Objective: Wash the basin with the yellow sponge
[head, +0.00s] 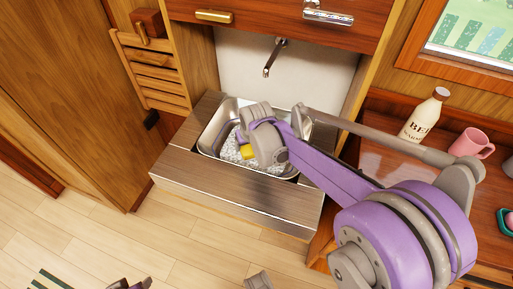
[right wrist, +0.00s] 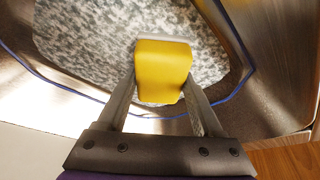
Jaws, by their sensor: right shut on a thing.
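The basin (head: 214,127) is a metal sink set into a counter under a tap (head: 272,58). A grey-and-white speckled layer (head: 235,146) covers much of its floor and fills much of the right wrist view (right wrist: 90,40). My right gripper (head: 248,146) reaches down into the basin, its arm coming from the right. It is shut on the yellow sponge (right wrist: 163,72), which lies over the speckled layer. Whether the sponge touches the floor is hard to tell. Small parts at the bottom edge of the head view may be mine; my left gripper's jaws cannot be made out.
A brown front ledge (head: 235,190) borders the basin. A wooden cabinet (head: 270,22) hangs above. On the right, a bottle (head: 423,116) and a pink mug (head: 471,143) stand on a wooden table (head: 385,122). A slatted wooden rack (head: 153,72) is at the left.

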